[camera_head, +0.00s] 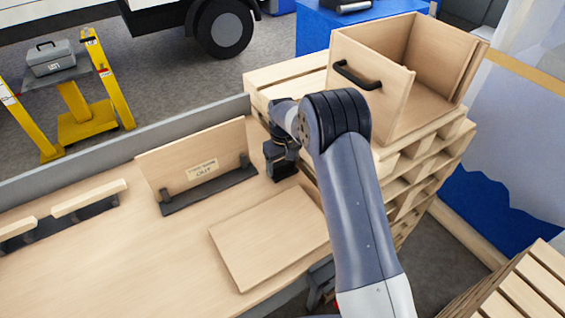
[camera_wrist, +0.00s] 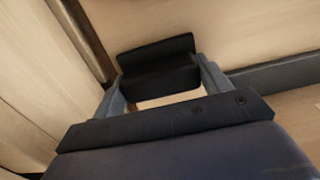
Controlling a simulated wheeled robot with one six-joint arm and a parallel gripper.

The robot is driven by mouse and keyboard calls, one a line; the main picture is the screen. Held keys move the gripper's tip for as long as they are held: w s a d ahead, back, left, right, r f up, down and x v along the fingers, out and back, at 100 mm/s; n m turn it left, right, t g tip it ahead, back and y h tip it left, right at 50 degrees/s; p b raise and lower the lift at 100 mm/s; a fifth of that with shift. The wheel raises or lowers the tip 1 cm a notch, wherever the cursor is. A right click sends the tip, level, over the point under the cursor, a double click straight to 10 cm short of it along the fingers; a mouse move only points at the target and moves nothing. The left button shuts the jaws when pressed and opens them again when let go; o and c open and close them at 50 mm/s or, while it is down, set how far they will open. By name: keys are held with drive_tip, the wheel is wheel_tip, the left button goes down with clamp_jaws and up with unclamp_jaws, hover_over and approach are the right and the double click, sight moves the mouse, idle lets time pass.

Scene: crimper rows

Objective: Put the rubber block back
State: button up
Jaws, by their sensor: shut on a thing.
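The rubber block (camera_wrist: 158,68) is black. In the wrist view it sits between the two grey fingers of my gripper (camera_wrist: 162,80), which is shut on it. In the head view my gripper (camera_head: 281,166) is at the right end of the wooden bench (camera_head: 120,245), beside the pallet stack. A dark shape shows at its tip there, but I cannot tell block from finger or whether it touches the bench.
A loose flat board (camera_head: 270,235) lies in front. A wooden box with a black handle (camera_head: 375,80) stands on stacked pallets (camera_head: 415,150) at right. Smaller racked boards (camera_head: 88,199) are at left.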

sight(282, 162)
drive_tip(key=shift+f, duration=0.2)
drive_tip(key=o, duration=0.9)
wheel_tip(282, 162, up, 12)
drive_tip(key=shift+r+b, duration=0.2)
drive_tip(key=shift+b, duration=0.7)
